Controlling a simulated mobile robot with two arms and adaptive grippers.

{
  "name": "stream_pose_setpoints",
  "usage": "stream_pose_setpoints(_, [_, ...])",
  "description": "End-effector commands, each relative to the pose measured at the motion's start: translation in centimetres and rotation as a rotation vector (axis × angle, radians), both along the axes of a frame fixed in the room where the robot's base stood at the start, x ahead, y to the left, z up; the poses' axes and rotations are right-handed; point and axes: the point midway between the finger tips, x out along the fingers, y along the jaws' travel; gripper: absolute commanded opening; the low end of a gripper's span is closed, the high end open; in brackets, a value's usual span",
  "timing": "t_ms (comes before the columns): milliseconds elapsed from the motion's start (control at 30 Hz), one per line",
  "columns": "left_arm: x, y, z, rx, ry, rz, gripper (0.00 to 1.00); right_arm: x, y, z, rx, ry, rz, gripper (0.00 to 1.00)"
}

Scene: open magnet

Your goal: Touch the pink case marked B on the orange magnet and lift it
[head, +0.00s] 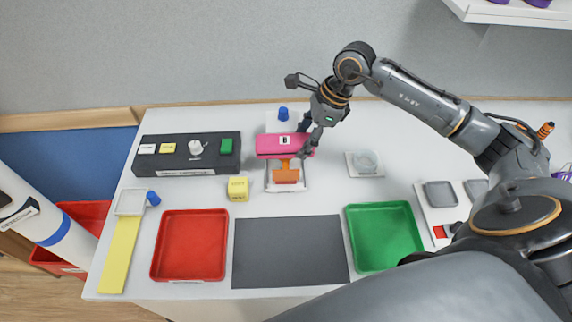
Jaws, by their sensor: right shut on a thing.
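The pink case (270,147) marked B sits across the middle of the table, toward the back, with its label facing up. My right gripper (309,140) is shut on the right end of the pink case. The orange magnet (286,176) is just in front of and below the case, on a pale tray (272,187). The case overlaps the magnet's rear in the picture, so I cannot tell whether they touch. My left gripper is not in view.
Left of the case stand a dark panel with buttons (185,168) and a yellow cube (238,189). A blue cylinder (283,113) is behind it. In front lie a red tray (189,245), a bare dark mat (290,252) and a green tray (384,237).

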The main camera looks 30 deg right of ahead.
Motion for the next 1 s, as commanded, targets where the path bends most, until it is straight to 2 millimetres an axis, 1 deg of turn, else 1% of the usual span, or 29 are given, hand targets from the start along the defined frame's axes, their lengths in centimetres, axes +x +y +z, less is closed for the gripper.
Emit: stream_pose_setpoints(1000, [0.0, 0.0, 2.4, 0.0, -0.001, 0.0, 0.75, 0.0, 0.0, 5.1, 0.0, -0.002, 0.0, 0.18])
